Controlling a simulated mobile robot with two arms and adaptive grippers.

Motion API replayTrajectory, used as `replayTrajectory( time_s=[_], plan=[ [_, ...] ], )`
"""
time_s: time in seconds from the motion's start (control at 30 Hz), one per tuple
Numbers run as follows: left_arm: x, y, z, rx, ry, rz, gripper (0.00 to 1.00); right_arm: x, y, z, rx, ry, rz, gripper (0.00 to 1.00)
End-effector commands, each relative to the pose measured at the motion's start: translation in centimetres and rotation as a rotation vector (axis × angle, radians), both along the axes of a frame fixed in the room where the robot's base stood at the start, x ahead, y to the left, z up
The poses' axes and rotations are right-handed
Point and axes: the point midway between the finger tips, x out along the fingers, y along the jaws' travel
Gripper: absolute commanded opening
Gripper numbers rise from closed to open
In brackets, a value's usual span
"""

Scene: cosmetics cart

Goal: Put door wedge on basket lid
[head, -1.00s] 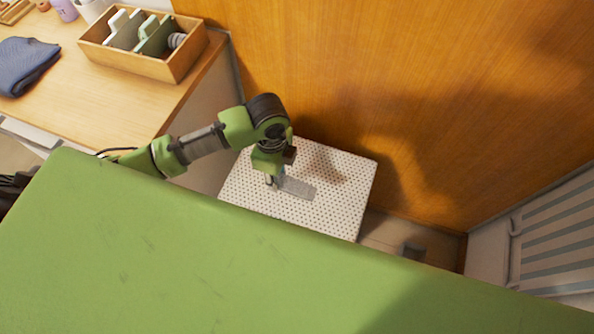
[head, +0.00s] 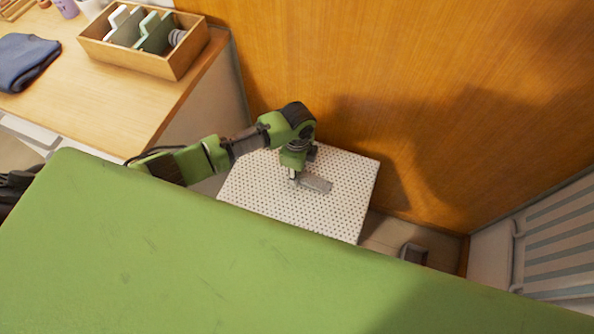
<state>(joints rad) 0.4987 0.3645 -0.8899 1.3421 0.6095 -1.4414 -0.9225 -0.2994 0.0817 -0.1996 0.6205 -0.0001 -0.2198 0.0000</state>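The basket lid (head: 265,205) is a white panel dotted with small dark holes, seen from above beside the wooden wall. The door wedge (head: 317,184) is a small flat grey piece over the middle of the lid. My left gripper (head: 294,178) points down at the wedge's left end and appears shut on it; the fingertips are small and partly hidden by the wrist. I cannot tell whether the wedge touches the lid. My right gripper is not in view.
A green surface (head: 200,260) fills the foreground and hides the lid's near edge. An orange wooden wall (head: 400,70) rises behind the lid. A wooden counter (head: 120,115) at left holds an organizer box (head: 168,70) and a blue cloth (head: 28,62). A small grey object (head: 412,253) lies on the floor at right.

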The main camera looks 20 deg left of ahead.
Motion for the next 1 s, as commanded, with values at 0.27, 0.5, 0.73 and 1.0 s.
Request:
replayTrajectory(
  time_s=[0.27, 0.5, 0.73, 1.0],
  plan=[
    [0.0, 0.0, -0.3, 0.000, 0.000, 0.001, 0.06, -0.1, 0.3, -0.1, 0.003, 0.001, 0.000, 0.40],
    [0.0, 0.0, -0.2, 0.000, 0.000, 0.001, 0.45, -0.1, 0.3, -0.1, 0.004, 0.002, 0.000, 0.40],
    [0.0, 0.0, 0.2, 0.000, -0.001, 0.000, 0.45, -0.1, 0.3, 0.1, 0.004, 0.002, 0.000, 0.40],
    [0.2, 0.0, 4.6, -0.001, -0.005, -0.001, 0.45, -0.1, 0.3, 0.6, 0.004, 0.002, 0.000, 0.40]
  ],
)
